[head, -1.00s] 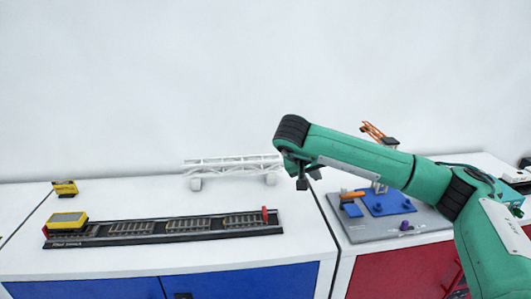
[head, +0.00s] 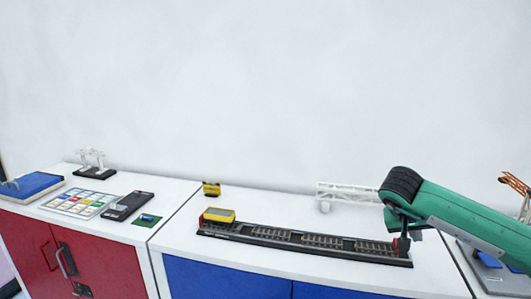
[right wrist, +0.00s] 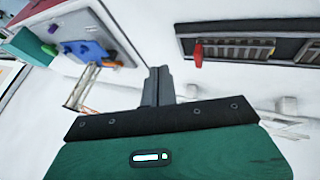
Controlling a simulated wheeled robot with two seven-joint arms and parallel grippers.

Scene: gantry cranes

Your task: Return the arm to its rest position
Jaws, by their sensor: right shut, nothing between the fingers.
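My right arm (head: 455,220), green with black joints, comes in from the right in the head view. Its right gripper (head: 402,243) points down near the right end of the track board, shut and empty. In the right wrist view the gripper fingers (right wrist: 158,85) are pressed together over bare white top. My left gripper is not in view.
A dark track board (head: 300,251) with a yellow block (head: 219,214) lies on the white cabinet. A white truss (head: 345,192) stands behind it. Left are a coloured chart (head: 78,203), a black box (head: 128,206) and a blue tray (head: 30,187). A blue plate (right wrist: 88,50) is near.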

